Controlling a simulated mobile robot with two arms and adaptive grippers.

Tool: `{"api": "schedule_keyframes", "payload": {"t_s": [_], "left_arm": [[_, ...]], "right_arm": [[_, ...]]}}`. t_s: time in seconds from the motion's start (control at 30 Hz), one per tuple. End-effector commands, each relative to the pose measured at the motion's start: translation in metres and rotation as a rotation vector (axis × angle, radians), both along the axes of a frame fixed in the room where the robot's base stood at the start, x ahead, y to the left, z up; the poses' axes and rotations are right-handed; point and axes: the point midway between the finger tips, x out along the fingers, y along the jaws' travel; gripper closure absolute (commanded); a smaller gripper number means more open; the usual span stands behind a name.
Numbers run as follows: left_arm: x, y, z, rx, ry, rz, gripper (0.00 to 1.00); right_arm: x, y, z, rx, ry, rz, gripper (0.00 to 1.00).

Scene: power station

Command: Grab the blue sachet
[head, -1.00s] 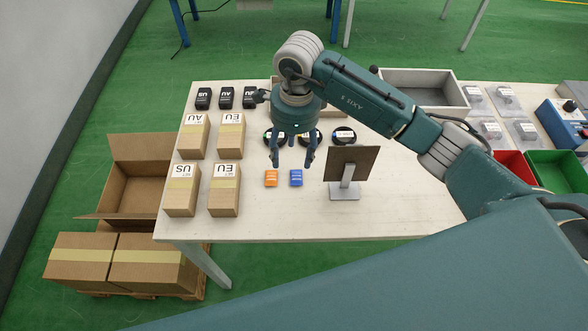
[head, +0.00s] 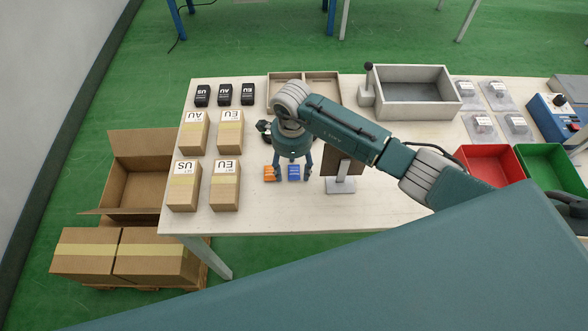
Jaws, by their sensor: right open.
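The blue sachet (head: 294,173) lies on the white table, just right of an orange sachet (head: 269,173). My right gripper (head: 292,176) is open and points down over the blue sachet, with one fingertip at its left side, between the two sachets, and another at its right. I cannot tell whether the fingers touch it. The left gripper is not in view.
A display stand (head: 341,184) stands close to the right of my gripper. Cartons (head: 225,186) stand to the left, with black adapters (head: 225,94) behind them. A grey bin (head: 415,88) and red tray (head: 488,165) are further right. The front of the table (head: 280,215) is clear.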

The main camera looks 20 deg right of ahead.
Motion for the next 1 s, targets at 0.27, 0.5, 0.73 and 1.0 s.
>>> {"api": "schedule_keyframes", "payload": {"t_s": [0.27, 0.5, 0.73, 1.0], "left_arm": [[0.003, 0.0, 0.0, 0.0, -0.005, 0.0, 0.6], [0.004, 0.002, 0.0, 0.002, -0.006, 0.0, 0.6], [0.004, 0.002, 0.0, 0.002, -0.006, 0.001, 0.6], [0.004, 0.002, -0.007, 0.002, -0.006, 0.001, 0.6]], "right_arm": [[0.0, 0.0, 0.0, 0.0, 0.0, 0.0, 0.66], [0.0, 0.0, 0.0, 0.0, 0.0, 0.0, 0.8], [0.0, 0.0, 0.001, 0.0, -0.001, 0.0, 0.81], [0.002, -0.001, 0.025, 0.0, -0.004, 0.001, 0.81]]}}
